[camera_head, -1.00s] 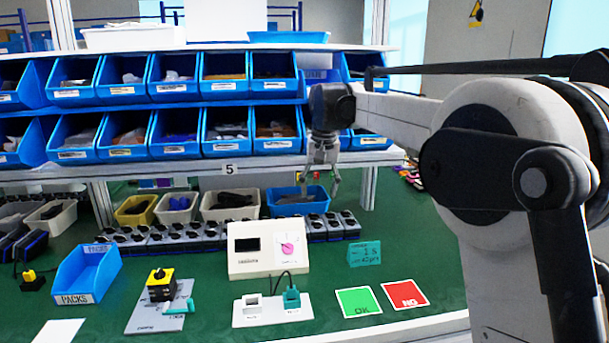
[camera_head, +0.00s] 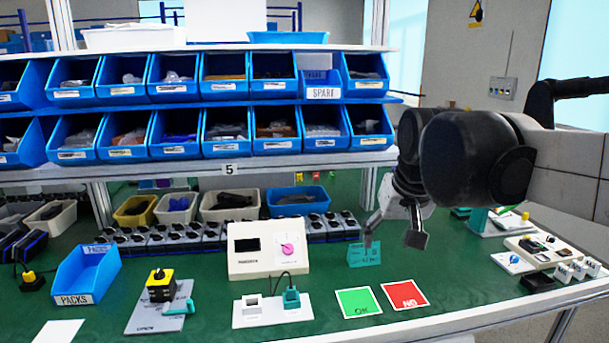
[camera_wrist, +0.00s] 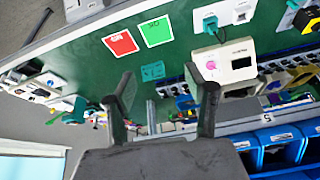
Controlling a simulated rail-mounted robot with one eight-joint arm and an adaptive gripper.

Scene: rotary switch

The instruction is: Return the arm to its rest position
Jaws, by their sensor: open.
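My gripper (camera_head: 396,229) is open and empty, in the air at the right of the bench, in front of the shelf's right post. In the wrist view my gripper (camera_wrist: 165,105) shows two dark fingers spread apart with nothing between them. The rotary switch (camera_head: 160,284), black and yellow, stands on a grey plate at the bench's front left, well away from my gripper. The white tester box (camera_head: 257,265) with a pink knob stands mid-bench; it also shows in the wrist view (camera_wrist: 238,62).
A teal sign (camera_head: 364,254) stands behind the green OK card (camera_head: 357,302) and red NG card (camera_head: 404,295). Blue bins (camera_head: 225,141) fill the shelves behind. Small devices (camera_head: 540,252) sit on the bench's right end. The air in front of the bench's middle is clear.

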